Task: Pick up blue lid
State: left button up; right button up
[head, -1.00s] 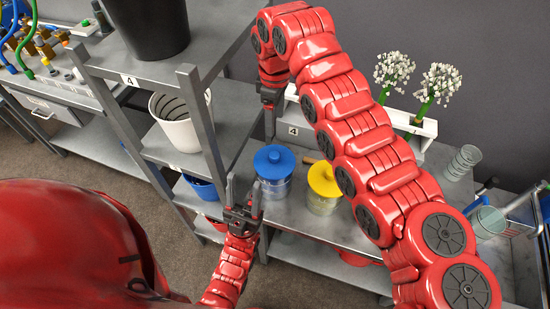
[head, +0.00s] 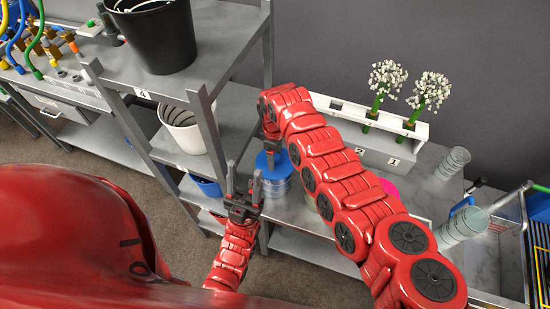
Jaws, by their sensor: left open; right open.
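The blue lid (head: 284,165) sits on a glass jar (head: 275,189) on the grey bench, near the shelf rack. My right gripper (head: 271,150) reaches down over the lid from behind and covers part of it. It is open, and its fingertips are hard to make out; whether they touch the lid I cannot tell. My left gripper (head: 243,182) is open and empty, fingers pointing up, in front and to the left of the jar in the picture.
The shelf rack (head: 205,120) holds a black bucket (head: 155,35) and a white pot (head: 182,128). A white planter (head: 372,142) with two white flower stems stands behind.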

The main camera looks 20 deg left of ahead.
jog(key=shift+w+f, duration=0.1)
jog(key=shift+f, duration=0.25)
jog(key=shift+c, duration=0.3)
grip_shut()
jog(key=shift+r, duration=0.15)
